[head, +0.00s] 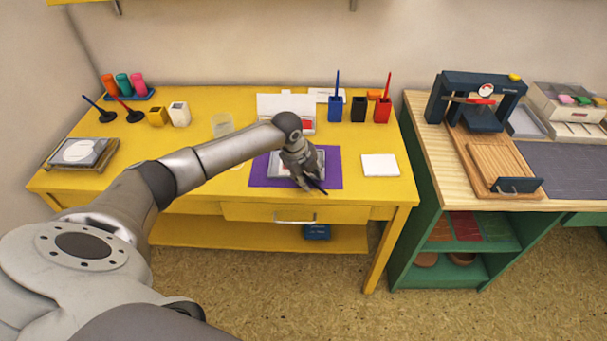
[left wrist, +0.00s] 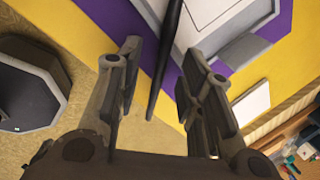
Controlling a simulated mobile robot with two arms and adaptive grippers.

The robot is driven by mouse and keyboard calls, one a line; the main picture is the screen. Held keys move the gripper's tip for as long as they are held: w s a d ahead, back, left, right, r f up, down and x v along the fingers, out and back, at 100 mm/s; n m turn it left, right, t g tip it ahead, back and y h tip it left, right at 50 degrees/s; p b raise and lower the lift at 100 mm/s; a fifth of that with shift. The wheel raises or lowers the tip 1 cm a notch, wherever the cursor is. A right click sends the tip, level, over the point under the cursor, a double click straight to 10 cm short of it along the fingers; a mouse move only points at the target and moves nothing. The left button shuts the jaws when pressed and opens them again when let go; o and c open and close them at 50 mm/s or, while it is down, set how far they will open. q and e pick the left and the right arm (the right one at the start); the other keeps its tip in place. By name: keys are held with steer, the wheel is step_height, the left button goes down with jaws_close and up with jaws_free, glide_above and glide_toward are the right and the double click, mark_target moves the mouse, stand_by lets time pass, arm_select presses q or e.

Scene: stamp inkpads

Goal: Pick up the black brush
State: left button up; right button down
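The black brush (left wrist: 167,58) is a thin dark stick. In the left wrist view it runs from the top edge down between the two fingers of my left gripper (left wrist: 163,68). The fingers are apart, with gaps on both sides of the brush. In the head view my left gripper (head: 308,182) is low over the front of the purple mat (head: 262,172), and the brush's dark end (head: 319,187) shows beside it. The gripper and wrist hide much of the brush and part of the grey tray (head: 279,162). My right gripper is not in view.
Blue (head: 335,108), black (head: 358,109) and red (head: 382,109) cups stand at the back right of the yellow table (head: 220,180); the blue and red ones hold brushes. A white pad (head: 380,165) lies right of the mat. A drawer handle (head: 294,220) is below the front edge.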

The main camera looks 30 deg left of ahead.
arm_select(q)
jaws_close()
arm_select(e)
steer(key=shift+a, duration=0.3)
arm_select(q)
steer(key=shift+r, duration=0.1)
steer(key=shift+r, duration=0.5)
steer(key=shift+b+v, duration=0.35)
steer(key=shift+v, duration=0.85)
steer(key=s+d+r+b, duration=0.1)
steer(key=s+r, duration=0.8)
steer(key=s, duration=0.4)
steer(key=shift+d+r, duration=0.3)
steer(key=shift+d, duration=0.05)
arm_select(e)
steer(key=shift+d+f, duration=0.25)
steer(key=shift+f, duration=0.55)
